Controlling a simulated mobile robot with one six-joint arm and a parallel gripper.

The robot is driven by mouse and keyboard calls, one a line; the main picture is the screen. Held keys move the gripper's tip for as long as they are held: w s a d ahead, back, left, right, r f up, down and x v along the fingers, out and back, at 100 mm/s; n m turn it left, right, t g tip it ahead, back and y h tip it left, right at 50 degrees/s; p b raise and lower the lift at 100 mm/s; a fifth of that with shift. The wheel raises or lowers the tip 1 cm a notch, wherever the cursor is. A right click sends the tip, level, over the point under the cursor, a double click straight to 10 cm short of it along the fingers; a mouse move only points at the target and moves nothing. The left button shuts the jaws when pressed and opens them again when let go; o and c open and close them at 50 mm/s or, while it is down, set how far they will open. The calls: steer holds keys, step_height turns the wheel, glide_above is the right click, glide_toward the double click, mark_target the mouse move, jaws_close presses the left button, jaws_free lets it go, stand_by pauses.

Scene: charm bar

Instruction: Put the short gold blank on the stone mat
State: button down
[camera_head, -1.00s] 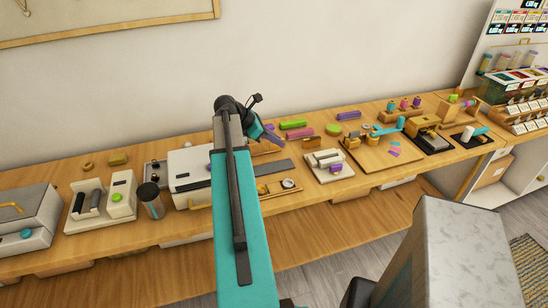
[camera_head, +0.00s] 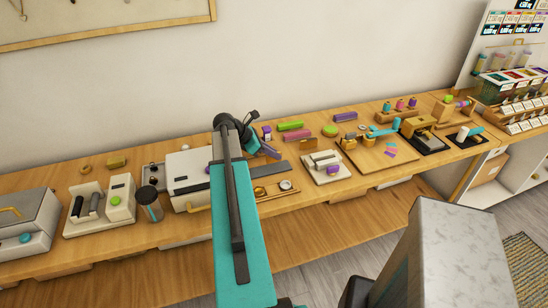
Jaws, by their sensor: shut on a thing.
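My gripper (camera_head: 267,151) is at the end of the arm, low over the back middle of the bench, by a dark grey strip. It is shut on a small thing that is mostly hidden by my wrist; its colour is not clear. A short gold block (camera_head: 116,163) lies at the back left of the bench, well left of my gripper. Another gold-brown block (camera_head: 308,144) stands just right of my gripper. A pale slab (camera_head: 341,173) with white rollers and a purple block is further right; I cannot tell which surface is the stone mat.
A white box machine (camera_head: 188,170) and a dark cup (camera_head: 149,203) stand left. A wooden board (camera_head: 378,161) with tools is at the right.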

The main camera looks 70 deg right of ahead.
mark_target(277, 161)
steer(key=shift+f+p, duration=0.35)
steer(key=shift+f, duration=1.05)
steer(key=shift+f, duration=0.1)
steer(key=c, duration=1.9)
jaws_free()
steer(key=shift+w, duration=0.1)
steer(key=b+v, duration=0.3)
steer(key=v, duration=0.9)
steer(key=shift+b, duration=0.3)
